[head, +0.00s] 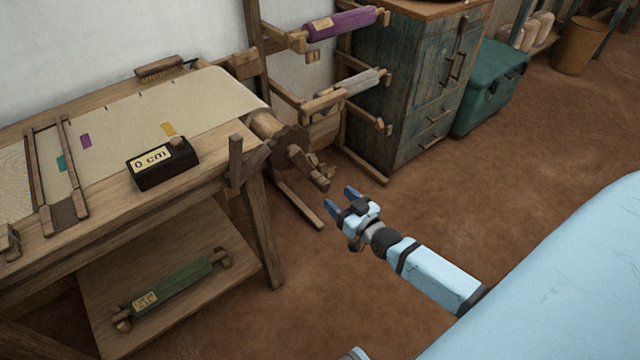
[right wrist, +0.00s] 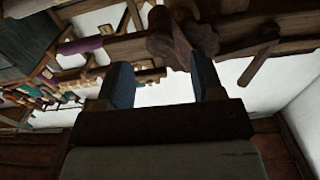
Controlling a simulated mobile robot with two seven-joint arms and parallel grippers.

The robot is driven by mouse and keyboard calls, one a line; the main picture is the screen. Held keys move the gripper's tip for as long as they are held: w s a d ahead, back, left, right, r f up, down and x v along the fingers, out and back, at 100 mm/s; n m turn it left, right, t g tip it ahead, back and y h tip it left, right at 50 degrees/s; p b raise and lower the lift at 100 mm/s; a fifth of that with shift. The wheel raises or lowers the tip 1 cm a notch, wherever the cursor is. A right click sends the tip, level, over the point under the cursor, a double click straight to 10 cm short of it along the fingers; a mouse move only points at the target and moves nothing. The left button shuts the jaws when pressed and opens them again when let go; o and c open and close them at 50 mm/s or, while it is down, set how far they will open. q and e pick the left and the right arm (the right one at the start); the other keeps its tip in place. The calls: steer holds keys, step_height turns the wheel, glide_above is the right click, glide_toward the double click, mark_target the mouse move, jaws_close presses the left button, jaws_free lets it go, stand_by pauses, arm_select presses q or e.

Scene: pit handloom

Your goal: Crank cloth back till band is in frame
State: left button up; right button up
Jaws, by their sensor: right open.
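The cream cloth (head: 120,120) lies along the loom top and wraps onto a round beam (head: 265,125) at its right end. A toothed wooden wheel (head: 292,138) and a crank handle (head: 308,168) sit on the beam's end. Purple (head: 86,141), teal (head: 62,163) and yellow (head: 168,129) patches show on the cloth. A wooden frame (head: 32,170) crosses it at the left; the teal patch is by its right bar. My right gripper (head: 342,200) is open and empty, just right of and apart from the crank. The wheel (right wrist: 178,38) shows beyond its fingers in the right wrist view. My left gripper is out of view.
A black box (head: 165,178) reading "0 cm" sits on the loom's near edge. A green roll (head: 175,285) lies on the lower shelf. A rack holds purple (head: 340,24) and grey (head: 360,82) rolls behind. A cabinet (head: 410,90) and teal chest (head: 490,85) stand beyond. The floor at right is clear.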

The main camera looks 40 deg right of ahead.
mark_target(319, 183)
steer(key=w, duration=0.2)
steer(key=w+b, duration=0.1)
steer(key=w, duration=0.5)
steer(key=shift+w+a, duration=0.25)
steer(key=shift+a, duration=0.1)
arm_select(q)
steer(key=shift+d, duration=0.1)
arm_select(e)
jaws_close()
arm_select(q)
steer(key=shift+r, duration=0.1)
arm_select(e)
steer(key=shift+a, duration=0.15)
arm_select(q)
steer(key=p, duration=0.4)
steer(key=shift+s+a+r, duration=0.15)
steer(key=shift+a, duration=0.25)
arm_select(e)
steer(key=a+m, duration=0.9)
steer(key=m, duration=0.2)
steer(key=shift+s+r, duration=0.2)
steer(key=shift+s, duration=0.25)
